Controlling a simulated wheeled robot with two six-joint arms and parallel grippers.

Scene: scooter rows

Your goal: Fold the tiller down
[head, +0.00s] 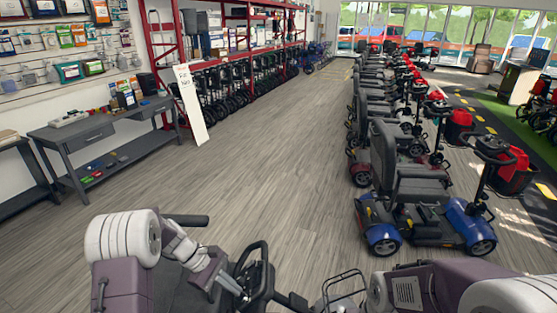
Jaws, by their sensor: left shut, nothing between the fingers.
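The tiller (256,268) of a scooter right in front of me shows at the bottom centre, with a black loop handle and dark body parts. The picture's lower edge cuts it off, so its angle and base are hidden. My left gripper (238,291) is shut and empty, pointing down and right just left of the loop handle. I cannot tell whether it touches the tiller. My right arm comes in at the lower right, but its gripper is out of view.
A wire basket (345,287) is close by at the bottom centre. A blue scooter (464,222) heads a row of scooters on the right. A grey workbench (105,128) and a white sign (191,104) stand left. The wood floor (265,150) between is clear.

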